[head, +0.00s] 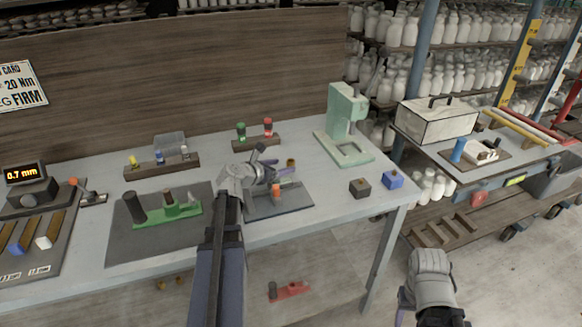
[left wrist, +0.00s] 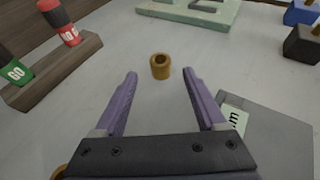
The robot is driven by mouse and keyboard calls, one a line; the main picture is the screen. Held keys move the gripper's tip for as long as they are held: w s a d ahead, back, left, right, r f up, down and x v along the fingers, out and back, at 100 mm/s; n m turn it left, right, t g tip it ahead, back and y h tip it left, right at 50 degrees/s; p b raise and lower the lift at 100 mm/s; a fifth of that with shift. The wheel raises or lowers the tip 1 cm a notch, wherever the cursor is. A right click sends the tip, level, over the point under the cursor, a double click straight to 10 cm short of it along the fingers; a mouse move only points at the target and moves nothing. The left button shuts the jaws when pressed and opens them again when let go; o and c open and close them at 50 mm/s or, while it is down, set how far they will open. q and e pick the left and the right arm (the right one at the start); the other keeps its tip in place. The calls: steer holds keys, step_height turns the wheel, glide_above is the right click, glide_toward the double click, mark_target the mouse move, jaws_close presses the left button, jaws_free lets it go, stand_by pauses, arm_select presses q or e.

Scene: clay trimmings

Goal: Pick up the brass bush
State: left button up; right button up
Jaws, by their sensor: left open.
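The brass bush (left wrist: 160,67) is a small hollow ring standing upright on the grey bench. In the left wrist view it lies ahead, centred between the two purple fingers and close to the line of their tips. It also shows in the head view (head: 291,163), just beyond my left gripper (head: 277,172). My left gripper is open with nothing between its fingers. My right gripper (head: 403,298) is at the lower right, off the bench; its fingers are mostly hidden by its wrist.
A wooden rack with a green and a red gauge (head: 256,141) stands behind. A pale green press (head: 345,150) is to the right. Dark and blue blocks (head: 360,188) sit near the right bench edge. A grey plate (left wrist: 272,135) lies beside the right finger.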

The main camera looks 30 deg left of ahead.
mark_target(288, 163)
arm_select(q)
steer(key=shift+r+b+x, duration=0.15)
steer(key=shift+b+x, duration=0.2)
steer(key=shift+x, duration=1.05)
steer(key=shift+r+b+x, duration=0.15)
steer(key=shift+b+x, duration=0.2)
steer(key=shift+x, duration=1.05)
steer(key=shift+w, duration=0.1)
jaws_close()
